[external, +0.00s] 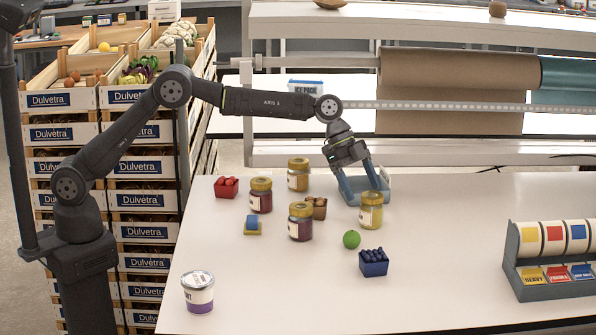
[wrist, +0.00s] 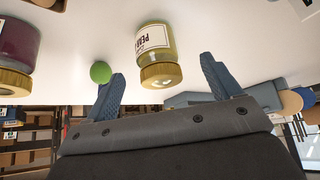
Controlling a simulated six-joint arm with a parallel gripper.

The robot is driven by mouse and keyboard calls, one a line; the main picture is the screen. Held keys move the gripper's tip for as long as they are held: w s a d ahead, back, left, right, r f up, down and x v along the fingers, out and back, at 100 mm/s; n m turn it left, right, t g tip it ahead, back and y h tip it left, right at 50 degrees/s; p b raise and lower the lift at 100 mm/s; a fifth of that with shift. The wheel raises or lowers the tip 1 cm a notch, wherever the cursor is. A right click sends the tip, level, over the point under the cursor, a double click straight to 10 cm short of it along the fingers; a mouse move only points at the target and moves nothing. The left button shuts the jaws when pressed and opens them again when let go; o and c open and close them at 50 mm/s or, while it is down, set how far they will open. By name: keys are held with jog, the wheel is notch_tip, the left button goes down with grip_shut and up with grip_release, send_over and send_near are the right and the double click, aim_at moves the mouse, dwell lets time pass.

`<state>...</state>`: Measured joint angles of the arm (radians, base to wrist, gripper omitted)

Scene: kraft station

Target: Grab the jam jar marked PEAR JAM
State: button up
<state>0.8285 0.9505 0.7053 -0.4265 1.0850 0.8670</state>
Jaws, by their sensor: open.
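The jar marked PEAR (wrist: 155,48), with the rest of its label cut off by the curve, has pale yellow-green contents and a gold lid. In the external view this appears to be the yellow jar (external: 371,214) standing upright on the table just below my gripper (external: 366,192). In the wrist view it lies ahead, between the two blue fingertips of my gripper (wrist: 163,68). The fingers are apart and nothing is held. Other gold-lidded jars are a yellow one (external: 298,177) and two dark ones (external: 261,198) (external: 300,225).
A green ball (external: 351,239) and a dark blue punnet (external: 373,263) are close to the jar. A brown punnet (external: 316,207) sits among the jars. A label dispenser (external: 552,260) stands at right; the table between is clear.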

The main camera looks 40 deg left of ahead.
aim_at(369, 207)
jog(key=x, duration=0.6)
jog(key=shift+s+d+f, duration=0.1)
jog(key=shift+s+f, duration=0.1)
jog(key=shift+s, duration=0.05)
jog(key=c, duration=1.3)
